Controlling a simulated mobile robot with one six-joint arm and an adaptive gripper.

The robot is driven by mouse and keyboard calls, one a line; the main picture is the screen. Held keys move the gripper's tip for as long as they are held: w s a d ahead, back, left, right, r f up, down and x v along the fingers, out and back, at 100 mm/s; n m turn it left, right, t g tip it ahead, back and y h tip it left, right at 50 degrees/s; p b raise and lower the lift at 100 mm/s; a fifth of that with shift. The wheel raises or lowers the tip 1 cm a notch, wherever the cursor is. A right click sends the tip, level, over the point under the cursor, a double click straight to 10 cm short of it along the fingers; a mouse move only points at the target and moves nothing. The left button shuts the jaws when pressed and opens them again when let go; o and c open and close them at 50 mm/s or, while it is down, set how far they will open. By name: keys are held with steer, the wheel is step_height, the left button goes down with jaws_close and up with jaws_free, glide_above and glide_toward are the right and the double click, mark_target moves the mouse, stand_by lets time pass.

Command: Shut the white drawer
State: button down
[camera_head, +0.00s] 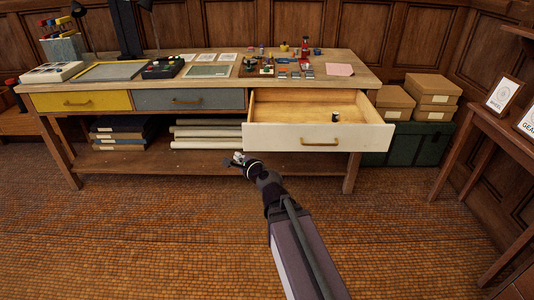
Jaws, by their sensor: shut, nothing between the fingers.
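The white drawer (275,139) is pulled out at the right end of the wooden desk. Its front has a brass bar handle (320,142). Its inside is bare wood with a small dark and white item (335,117) toward the right. My gripper (236,160) is shut and empty. In the picture it shows just below the left end of the drawer front, left of the handle. I cannot tell if it touches the drawer. My arm reaches up from the bottom of the picture.
A yellow drawer (84,101) and a grey-blue drawer (189,99) are shut to the left. The desk top (345,84) holds small tools, boards and papers. Rolls and flat boxes lie on the shelf (140,161) below. Cardboard boxes (433,89) stand at right. The floor in front is clear.

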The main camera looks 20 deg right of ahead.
steer(key=d+f+m+t+h+b, duration=0.1)
steer(key=d+f+m+h+b, duration=0.1)
steer(key=d+m+h, duration=0.3)
steer(key=d+f+m+h+b, duration=0.3)
steer(key=d+m+h+b, duration=0.2)
steer(key=m, duration=0.8)
steer(key=shift+w+d+f+m+t, duration=0.2)
steer(key=shift+d+f+m+t, duration=0.1)
steer(key=shift+d+f+t, duration=0.1)
steer(key=shift+w+r, duration=0.1)
